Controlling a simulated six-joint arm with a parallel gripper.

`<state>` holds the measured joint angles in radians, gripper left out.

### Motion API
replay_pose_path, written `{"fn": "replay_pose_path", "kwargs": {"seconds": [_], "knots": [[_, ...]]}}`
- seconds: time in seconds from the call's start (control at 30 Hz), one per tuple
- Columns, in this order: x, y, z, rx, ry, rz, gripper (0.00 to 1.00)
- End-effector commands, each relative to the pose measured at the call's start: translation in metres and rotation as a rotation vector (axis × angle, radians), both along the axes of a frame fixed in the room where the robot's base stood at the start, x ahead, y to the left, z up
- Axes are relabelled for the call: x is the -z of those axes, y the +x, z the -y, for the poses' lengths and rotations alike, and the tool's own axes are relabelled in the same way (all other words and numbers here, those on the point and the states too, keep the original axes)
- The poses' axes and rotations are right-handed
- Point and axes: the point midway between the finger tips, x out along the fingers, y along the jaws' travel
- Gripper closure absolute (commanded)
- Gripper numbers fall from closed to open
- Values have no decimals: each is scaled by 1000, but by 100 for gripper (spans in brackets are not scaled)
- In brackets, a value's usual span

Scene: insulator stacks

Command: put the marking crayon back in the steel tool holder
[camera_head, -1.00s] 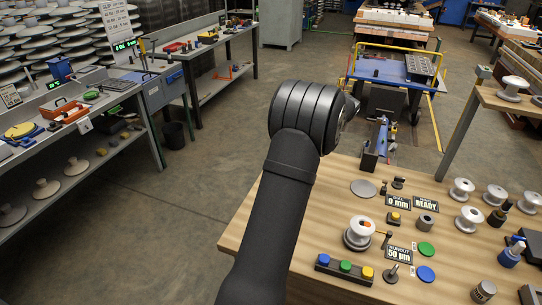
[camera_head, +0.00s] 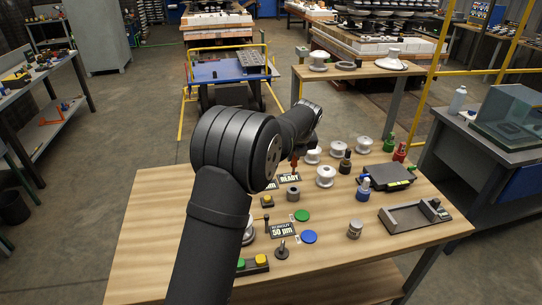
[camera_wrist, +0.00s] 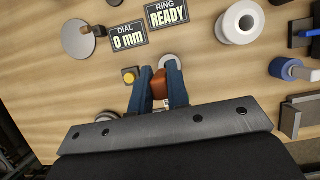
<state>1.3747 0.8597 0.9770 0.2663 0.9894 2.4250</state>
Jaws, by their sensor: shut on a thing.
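The marking crayon, a reddish-orange stub, shows between the blue fingers of my gripper (camera_wrist: 158,92) in the wrist view; its visible part is here (camera_wrist: 160,82). My gripper is shut on it. In the head view the red crayon (camera_head: 294,165) hangs below the wrist, over the far part of the wooden bench. A short grey steel cylinder with an open top (camera_head: 293,194), seemingly the tool holder, stands upright nearer than the crayon. In the wrist view a grey round rim (camera_wrist: 169,61) shows just beyond the fingertips, partly hidden. I cannot tell how high the crayon is above it.
A yellow-button block (camera_wrist: 130,76) and the READY sign (camera_wrist: 167,13) lie close to the fingers. The bench's left part (camera_head: 150,230) is clear.

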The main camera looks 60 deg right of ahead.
Motion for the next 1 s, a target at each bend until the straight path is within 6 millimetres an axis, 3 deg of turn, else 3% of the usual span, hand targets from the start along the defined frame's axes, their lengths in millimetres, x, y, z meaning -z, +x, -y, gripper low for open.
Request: {"fn": "replay_pose_path", "kwargs": {"seconds": [0.47,1.0], "knots": [[1,-4,2,17,-2,2,100],[46,-4,2,15,-1,1,100]]}}
